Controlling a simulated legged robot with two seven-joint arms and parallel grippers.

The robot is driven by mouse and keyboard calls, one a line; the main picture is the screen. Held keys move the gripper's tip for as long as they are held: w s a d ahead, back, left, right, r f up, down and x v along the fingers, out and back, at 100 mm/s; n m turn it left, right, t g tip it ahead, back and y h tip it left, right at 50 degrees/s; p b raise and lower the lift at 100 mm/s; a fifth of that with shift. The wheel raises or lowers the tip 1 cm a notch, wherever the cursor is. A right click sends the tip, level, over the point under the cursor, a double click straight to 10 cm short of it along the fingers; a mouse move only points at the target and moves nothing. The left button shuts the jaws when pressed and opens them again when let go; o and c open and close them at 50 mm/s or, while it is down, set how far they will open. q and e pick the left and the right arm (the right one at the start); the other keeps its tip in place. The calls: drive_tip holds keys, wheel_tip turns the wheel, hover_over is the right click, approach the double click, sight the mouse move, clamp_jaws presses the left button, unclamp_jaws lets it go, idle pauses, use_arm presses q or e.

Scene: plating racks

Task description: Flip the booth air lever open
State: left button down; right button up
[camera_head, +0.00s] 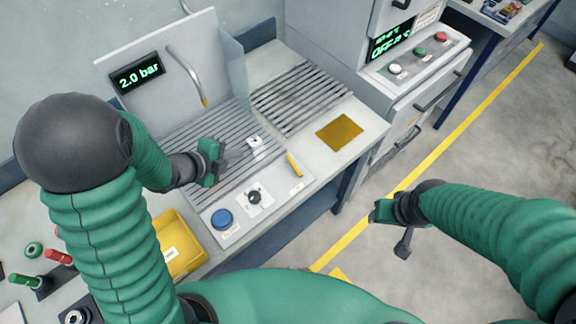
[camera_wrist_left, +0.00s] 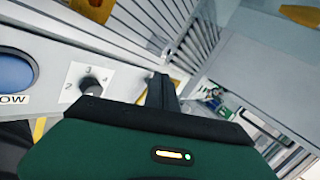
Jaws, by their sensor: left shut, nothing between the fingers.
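A short yellow lever (camera_head: 294,164) stands on a pale plate at the front edge of the spray booth, right of a black dial (camera_head: 254,197). I take it as the booth air lever. My left gripper (camera_head: 221,165) is shut and empty above the slatted booth floor, left of the lever and apart from it. In the left wrist view, my dark fingers (camera_wrist_left: 160,92) are together, close to the numbered dial (camera_wrist_left: 91,84). A bit of yellow shows behind them; I cannot tell if it is the lever. My right gripper (camera_head: 403,240) hangs over the floor, far from the booth.
A blue button (camera_head: 222,218) sits left of the dial. A display (camera_head: 137,74) reads 2.0 bar, beside a curved nozzle tube (camera_head: 188,75). A small white piece (camera_head: 255,142) lies on the slats. A yellow bin (camera_head: 180,246) stands front left, a brass-coloured plate (camera_head: 340,132) at right.

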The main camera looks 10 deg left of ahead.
use_arm(q)
drive_tip(key=s+d+f+m+g+h, duration=0.1)
drive_tip(key=s+d+m+g+h, duration=0.1)
drive_tip(key=s+d+m+h, duration=0.4)
drive_tip(key=m+y, duration=0.1)
drive_tip(key=y, duration=0.1)
approach(294, 167)
drive_tip(key=x, duration=0.7)
drive_tip(key=shift+s+d+f, duration=0.15)
drive_tip(key=shift+s, duration=0.2)
